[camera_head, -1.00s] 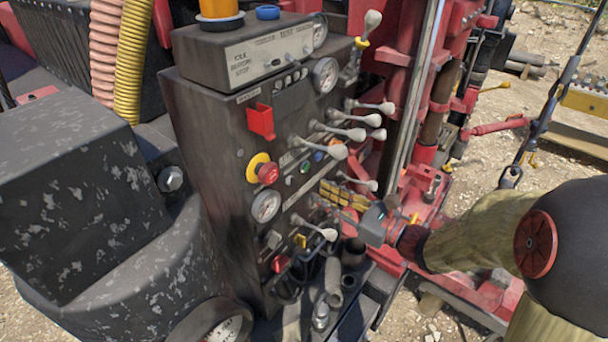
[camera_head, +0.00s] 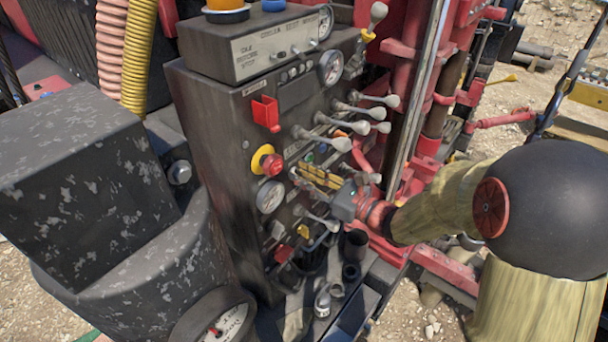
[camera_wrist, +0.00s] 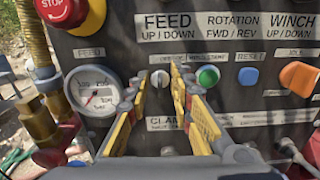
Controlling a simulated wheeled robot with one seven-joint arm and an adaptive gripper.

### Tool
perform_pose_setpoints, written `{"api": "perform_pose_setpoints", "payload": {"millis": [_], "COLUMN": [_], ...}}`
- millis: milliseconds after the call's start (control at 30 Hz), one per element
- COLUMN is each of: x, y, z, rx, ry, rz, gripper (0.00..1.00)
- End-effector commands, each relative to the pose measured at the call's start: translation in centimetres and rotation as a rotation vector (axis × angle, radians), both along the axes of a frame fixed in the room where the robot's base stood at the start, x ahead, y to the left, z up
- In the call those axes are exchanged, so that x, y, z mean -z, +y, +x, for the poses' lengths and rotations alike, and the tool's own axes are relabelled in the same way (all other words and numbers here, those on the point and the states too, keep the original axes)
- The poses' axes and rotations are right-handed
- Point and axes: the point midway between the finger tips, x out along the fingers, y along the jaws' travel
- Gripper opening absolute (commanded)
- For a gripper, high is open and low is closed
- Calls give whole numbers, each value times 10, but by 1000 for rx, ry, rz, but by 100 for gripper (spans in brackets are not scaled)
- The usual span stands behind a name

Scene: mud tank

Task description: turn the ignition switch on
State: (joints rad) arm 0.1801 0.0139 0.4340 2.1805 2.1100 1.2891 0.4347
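The control panel (camera_head: 215,130) faces my arm. In the wrist view, a small pale grey knob (camera_wrist: 160,78) shows between my fingertips; it looks like the ignition switch, but its label is too blurred to read for certain. My gripper (camera_wrist: 159,86), with yellow-and-black fingers, is open around the line of this knob, close to the panel. I cannot tell whether the fingers touch it. In the head view my gripper (camera_head: 318,174) is right of the red stop button, and the knob is hidden there.
A red stop button (camera_wrist: 62,8) on a yellow base and a pressure gauge (camera_wrist: 94,91) lie left. A green button (camera_wrist: 207,76), a blue button (camera_wrist: 248,76) and an orange knob (camera_wrist: 299,76) lie right. Grey-knobbed levers (camera_head: 355,129) stick out above and below my gripper.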

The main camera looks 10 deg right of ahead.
Motion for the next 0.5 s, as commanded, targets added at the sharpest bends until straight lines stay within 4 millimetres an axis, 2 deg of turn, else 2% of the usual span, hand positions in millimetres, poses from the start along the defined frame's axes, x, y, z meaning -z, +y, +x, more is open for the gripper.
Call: {"api": "perform_pose_setpoints", "payload": {"millis": [400, 500], "x": [0, 0], "y": [0, 0], "z": [0, 0], "rx": [0, 0], "ry": [0, 0], "rz": [0, 0], "gripper": [0, 0]}}
